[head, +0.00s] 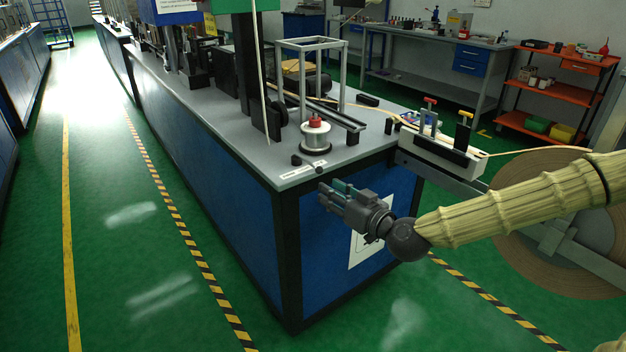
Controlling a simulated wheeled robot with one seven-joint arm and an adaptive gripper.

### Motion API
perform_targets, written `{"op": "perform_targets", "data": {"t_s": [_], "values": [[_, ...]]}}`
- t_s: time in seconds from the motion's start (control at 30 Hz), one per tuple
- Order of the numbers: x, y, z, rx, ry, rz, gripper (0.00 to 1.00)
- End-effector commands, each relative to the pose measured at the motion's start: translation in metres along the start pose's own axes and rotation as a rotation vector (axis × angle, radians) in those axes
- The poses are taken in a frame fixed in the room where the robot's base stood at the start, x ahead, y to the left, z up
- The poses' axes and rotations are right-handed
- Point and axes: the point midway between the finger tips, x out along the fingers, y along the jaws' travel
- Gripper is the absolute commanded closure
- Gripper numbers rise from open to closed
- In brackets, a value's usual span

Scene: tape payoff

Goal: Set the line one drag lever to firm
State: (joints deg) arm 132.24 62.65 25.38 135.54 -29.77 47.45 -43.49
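My gripper (326,196) is in front of the bench's near corner, below the top's edge, with its fingers toward the left. I see nothing held in it, but the finger gap is too small to judge. A silver spool (315,137) with a red knob (315,121) stands on the bench near that corner. A small white label (302,171) lies in front of it, with small black pieces beside it. To the right, a pale guide block (440,150) carries a red-topped lever (430,101) and a yellow-topped lever (465,117). I cannot tell which part is the line one drag lever.
The blue-sided bench (240,160) runs away to the back left. A large tape reel (540,210) stands at the right, behind my arm. A grey metal frame (343,75) rises behind the spool. The green floor (130,270) at the left is clear.

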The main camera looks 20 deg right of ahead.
Motion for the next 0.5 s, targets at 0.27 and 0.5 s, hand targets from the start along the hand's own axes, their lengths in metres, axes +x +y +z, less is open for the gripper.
{"op": "perform_targets", "data": {"t_s": [0.27, 0.5], "values": [[0.0, 0.014, -0.023, -0.035, 0.086, 0.017, 0.71], [0.022, 0.015, -0.024, -0.037, 0.084, 0.016, 0.71]]}}
